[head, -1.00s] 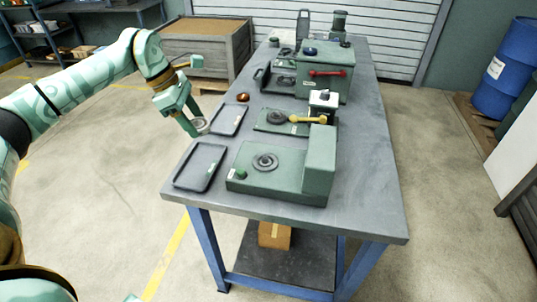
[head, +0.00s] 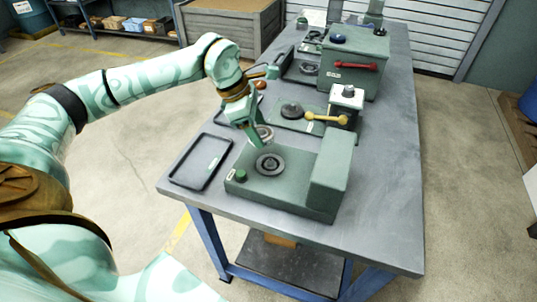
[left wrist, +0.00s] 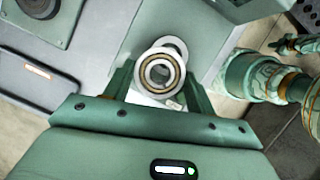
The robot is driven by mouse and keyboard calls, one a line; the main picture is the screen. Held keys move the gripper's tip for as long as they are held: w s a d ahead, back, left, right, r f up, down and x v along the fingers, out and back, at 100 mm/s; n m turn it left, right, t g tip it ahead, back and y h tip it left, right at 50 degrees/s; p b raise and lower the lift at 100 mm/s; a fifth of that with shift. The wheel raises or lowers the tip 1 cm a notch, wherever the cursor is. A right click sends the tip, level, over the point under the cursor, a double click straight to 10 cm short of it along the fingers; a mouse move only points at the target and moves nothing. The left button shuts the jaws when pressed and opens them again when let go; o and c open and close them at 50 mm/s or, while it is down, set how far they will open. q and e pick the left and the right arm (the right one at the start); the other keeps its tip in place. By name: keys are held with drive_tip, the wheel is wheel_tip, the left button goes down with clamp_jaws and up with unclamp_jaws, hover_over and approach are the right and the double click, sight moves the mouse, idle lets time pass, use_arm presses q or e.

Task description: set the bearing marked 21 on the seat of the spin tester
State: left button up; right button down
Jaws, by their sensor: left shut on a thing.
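My left gripper (head: 262,140) is shut on a bearing (head: 265,132), a pale metal ring. In the left wrist view the bearing (left wrist: 160,72) sits between the fingers, with a brass-coloured inner ring; no number can be read on it. A grey disc partly shows behind it. The gripper is above the front green machine (head: 290,188), which looks like the spin tester, with a green button and a raised block at right. Its dark round seat (head: 270,163) is empty, just below and in front of the held bearing. My right gripper is not in view.
An empty dark tray (head: 201,163) lies left of the front machine; another tray is partly hidden behind my arm. Behind stand a machine with a yellow lever (head: 327,117) and a green box with a red handle (head: 352,66). The table's right side (head: 388,170) is clear.

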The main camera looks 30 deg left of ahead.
sight(270, 160)
use_arm(q)
drive_tip(key=d+f, duration=0.2)
drive_tip(key=f, duration=0.1)
drive_tip(key=shift+s+d, duration=0.15)
drive_tip(key=shift+s+d+f, duration=0.1)
drive_tip(key=shift+d+f, duration=0.15)
wheel_tip(270, 160, down, 4)
drive_tip(key=shift+d+r+b, duration=0.15)
drive_tip(key=shift+r+b, duration=0.1)
drive_tip(key=shift+b, duration=0.2)
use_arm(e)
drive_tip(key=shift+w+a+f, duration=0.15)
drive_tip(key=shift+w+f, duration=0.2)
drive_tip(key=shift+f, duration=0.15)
use_arm(q)
drive_tip(key=o, duration=1.1)
drive_tip(key=p+v, duration=0.2)
drive_tip(key=v, duration=1)
drive_tip(key=shift+s+r, duration=0.1)
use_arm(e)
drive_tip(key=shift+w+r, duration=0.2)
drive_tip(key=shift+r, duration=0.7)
